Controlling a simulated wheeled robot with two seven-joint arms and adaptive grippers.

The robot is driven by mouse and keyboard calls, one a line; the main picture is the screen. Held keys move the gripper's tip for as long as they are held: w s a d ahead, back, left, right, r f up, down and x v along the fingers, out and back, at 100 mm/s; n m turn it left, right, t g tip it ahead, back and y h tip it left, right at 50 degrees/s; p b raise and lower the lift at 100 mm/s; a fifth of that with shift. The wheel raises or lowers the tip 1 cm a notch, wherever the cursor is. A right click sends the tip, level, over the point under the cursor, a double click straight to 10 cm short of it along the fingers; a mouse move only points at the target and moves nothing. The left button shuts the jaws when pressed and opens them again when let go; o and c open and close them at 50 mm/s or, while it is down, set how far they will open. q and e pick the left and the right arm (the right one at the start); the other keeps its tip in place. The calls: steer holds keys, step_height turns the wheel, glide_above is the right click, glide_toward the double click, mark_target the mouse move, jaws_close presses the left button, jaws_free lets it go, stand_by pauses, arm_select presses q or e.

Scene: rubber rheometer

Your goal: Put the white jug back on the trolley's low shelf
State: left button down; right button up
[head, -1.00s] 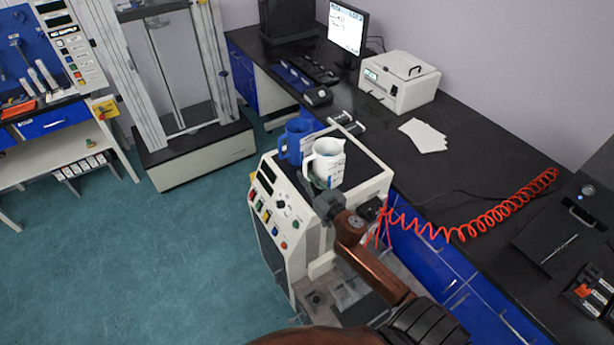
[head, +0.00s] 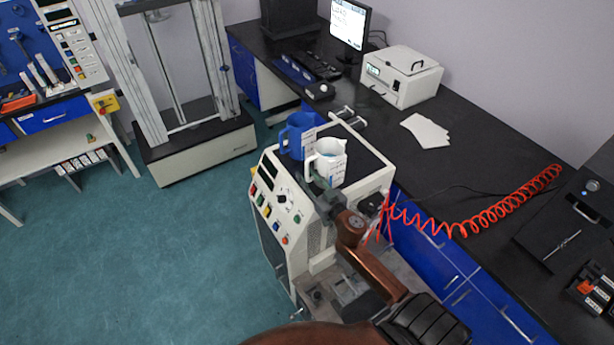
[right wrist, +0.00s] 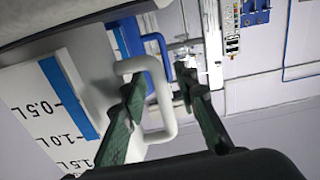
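The white jug (head: 329,164) is upright at the top of the cream machine, in front of a blue jug (head: 299,135); its handle points left. My right gripper (head: 325,187) is at the jug's near side, and its fingers are partly hidden in the head view. In the right wrist view the gripper (right wrist: 158,88) is open, with the white jug's handle (right wrist: 163,95) near and partly between its fingers. A gap shows beside the right finger. The jug's scale side (right wrist: 45,110) fills the left. I cannot make out a trolley for certain. My left gripper is not in view.
The cream machine (head: 272,205) has a button panel. A black-topped bench (head: 480,165) along the wall holds a monitor (head: 349,22), a white box instrument (head: 402,78) and a red coiled hose (head: 500,210). At left, a white bench has a low shelf (head: 60,160). The green floor is clear.

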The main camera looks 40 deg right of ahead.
steer(key=shift+r, duration=0.1)
steer(key=s+a, duration=0.1)
steer(key=s, duration=1.1)
steer(key=shift+a, duration=0.2)
